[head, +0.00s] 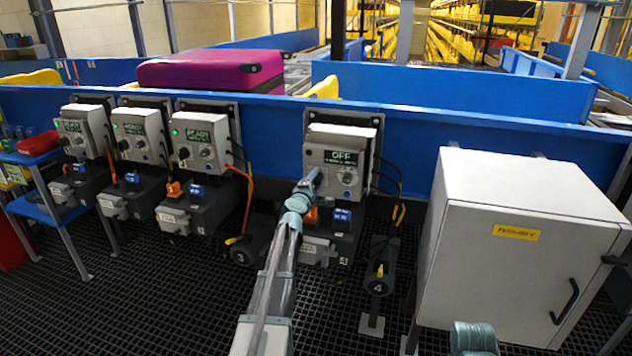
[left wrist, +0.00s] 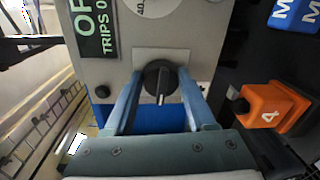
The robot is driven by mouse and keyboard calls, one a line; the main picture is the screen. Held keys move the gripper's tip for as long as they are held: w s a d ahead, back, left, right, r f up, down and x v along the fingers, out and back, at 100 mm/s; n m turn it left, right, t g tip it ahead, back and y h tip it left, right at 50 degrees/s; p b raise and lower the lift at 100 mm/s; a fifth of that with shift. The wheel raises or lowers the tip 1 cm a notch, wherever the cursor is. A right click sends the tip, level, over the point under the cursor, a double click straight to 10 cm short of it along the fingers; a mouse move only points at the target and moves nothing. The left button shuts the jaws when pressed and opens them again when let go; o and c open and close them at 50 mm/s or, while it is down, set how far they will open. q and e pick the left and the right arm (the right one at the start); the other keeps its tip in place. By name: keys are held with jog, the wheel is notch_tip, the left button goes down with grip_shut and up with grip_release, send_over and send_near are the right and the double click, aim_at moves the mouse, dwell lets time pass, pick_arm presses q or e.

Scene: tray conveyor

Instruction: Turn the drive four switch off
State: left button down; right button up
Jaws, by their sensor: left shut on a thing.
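The drive four control box (head: 312,146) is grey and stands on the blue conveyor side. Its display (head: 341,157) reads OFF; part of this display (left wrist: 90,28) also shows in the left wrist view. The drive four switch (left wrist: 160,84) is a black rotary knob on a light square plate, its pale pointer line toward the gripper. My left gripper (head: 316,174) is at the box front and hides the switch in the head view. In the left wrist view its two fingers (left wrist: 160,78) lie on either side of the knob, shut on it.
Three similar control boxes (head: 200,140) stand to the left, with green lamps. An orange block marked 4 (left wrist: 272,108) is right of the switch in the left wrist view. A grey cabinet (head: 520,225) stands to the right. A magenta suitcase (head: 208,70) lies behind the blue side.

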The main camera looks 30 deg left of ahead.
pick_arm(q)
jog(key=shift+s+n, duration=0.1)
jog(key=shift+n, duration=0.4)
jog(key=shift+c, duration=1.1)
grip_release()
jog(key=p+v, duration=0.1)
jog(key=v, duration=1.2)
jog(key=shift+s, duration=0.35)
